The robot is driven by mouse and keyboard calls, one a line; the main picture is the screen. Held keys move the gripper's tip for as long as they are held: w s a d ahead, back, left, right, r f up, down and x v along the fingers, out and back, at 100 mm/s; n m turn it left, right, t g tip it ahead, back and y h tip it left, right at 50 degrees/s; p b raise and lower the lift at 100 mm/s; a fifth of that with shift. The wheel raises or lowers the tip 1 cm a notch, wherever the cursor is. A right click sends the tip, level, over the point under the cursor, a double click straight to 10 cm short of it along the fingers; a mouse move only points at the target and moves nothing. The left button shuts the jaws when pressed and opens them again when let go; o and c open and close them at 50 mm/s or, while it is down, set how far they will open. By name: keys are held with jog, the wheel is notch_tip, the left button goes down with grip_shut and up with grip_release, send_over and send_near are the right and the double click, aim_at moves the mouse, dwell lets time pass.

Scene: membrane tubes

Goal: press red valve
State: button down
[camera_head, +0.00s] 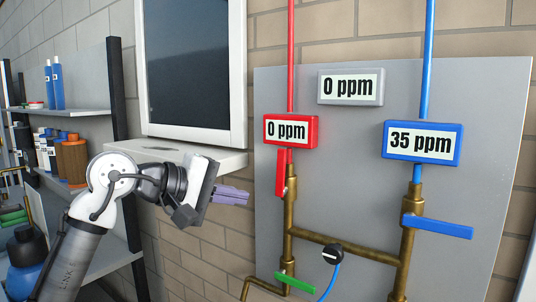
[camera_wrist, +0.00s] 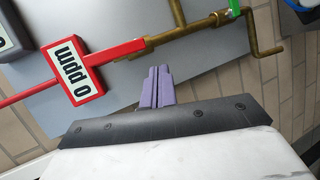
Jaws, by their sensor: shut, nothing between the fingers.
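The red valve handle (camera_head: 281,173) hangs vertically on a brass pipe just below the red "0 ppm" display (camera_head: 290,131). In the wrist view the red handle (camera_wrist: 118,51) lies beyond my fingertips and to their left, with the red display (camera_wrist: 73,73) at its left end. My gripper (camera_head: 248,197) has purple fingers pointing right towards the panel. It is to the left of the red handle, around the height of its lower end, with a visible gap between them. The fingers (camera_wrist: 157,68) are together and hold nothing.
A blue handle (camera_head: 437,226) sits level on the right pipe under a blue "35 ppm" display (camera_head: 422,143). A monitor (camera_head: 192,68) on a ledge stands above my arm. Shelves with bottles are left.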

aim_at(281, 173)
jog(key=s+a+r+n+t+h, duration=0.1)
jog(key=a+r+t+h, duration=0.1)
jog(key=a+r+t, duration=0.2)
jog(key=shift+s+a+r+p, duration=0.35)
jog(key=shift+a+r, duration=0.55)
jog(key=shift+a, duration=0.1)
jog(key=w+d+p, duration=0.4)
jog(key=d, duration=0.7)
jog(key=shift+f, duration=0.2)
